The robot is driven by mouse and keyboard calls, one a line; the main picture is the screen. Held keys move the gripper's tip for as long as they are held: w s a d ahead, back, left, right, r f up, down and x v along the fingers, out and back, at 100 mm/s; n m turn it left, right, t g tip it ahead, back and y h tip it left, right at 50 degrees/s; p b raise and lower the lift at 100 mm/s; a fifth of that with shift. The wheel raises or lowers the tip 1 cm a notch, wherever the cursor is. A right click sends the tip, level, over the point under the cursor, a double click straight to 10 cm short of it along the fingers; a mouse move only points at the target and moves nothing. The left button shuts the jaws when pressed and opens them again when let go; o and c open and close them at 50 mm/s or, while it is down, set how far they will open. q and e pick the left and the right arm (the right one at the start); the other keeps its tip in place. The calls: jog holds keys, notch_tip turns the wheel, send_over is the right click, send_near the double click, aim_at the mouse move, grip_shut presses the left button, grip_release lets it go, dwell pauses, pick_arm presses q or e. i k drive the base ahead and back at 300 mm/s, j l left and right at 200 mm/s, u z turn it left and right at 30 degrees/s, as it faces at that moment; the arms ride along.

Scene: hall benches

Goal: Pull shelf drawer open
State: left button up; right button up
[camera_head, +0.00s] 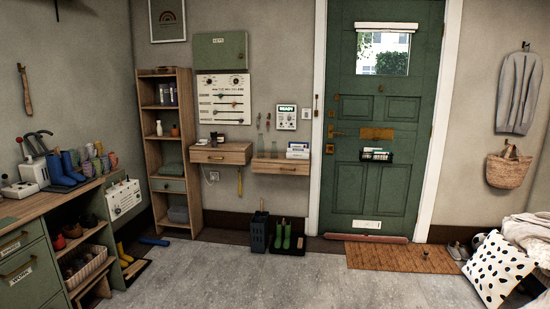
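A tall narrow wooden shelf unit (155,206) stands against the back wall, left of the middle. Which of these the task means, I cannot tell. Neither of my grippers is in view.
A bench with green drawers (28,270) runs along the left wall. A dark boot stand (259,232) and green boots (283,235) stand below the wall shelves. A green door (378,185) and doormat (402,257) are right. The grey floor in front is clear.

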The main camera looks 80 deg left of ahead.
aim_at(221, 155)
jog(key=u, duration=3.2)
